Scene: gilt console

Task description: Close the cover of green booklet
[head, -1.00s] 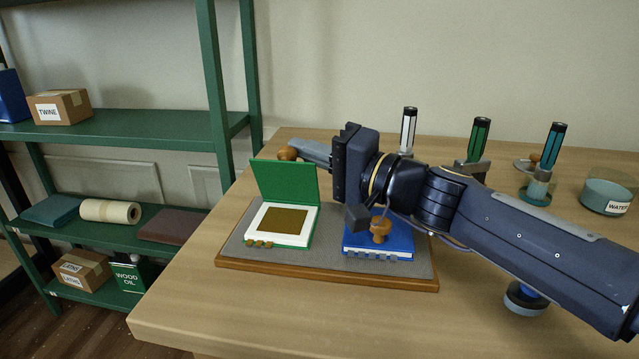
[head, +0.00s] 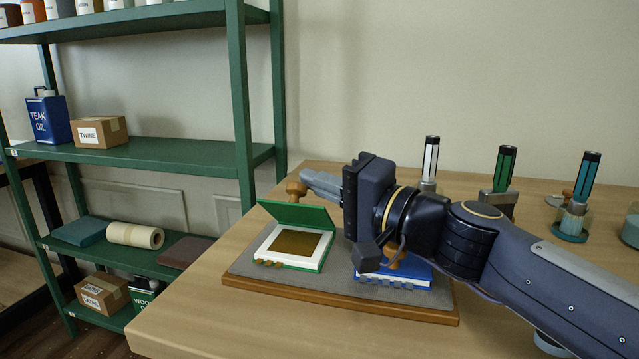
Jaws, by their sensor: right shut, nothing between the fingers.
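The green booklet (head: 295,262) lies on the left part of a grey mat with a wooden edge (head: 340,290). Its pages with a brown square face up. A brown wooden knob (head: 296,188) shows beside the fingertips. My left gripper is not in view.
A blue booklet (head: 400,272) with a wooden knob lies closed on the mat's right, partly under my right arm. Several upright handled tools (head: 503,170) stand behind on the table. A green shelf (head: 240,110) stands at left. The table's front left is clear.

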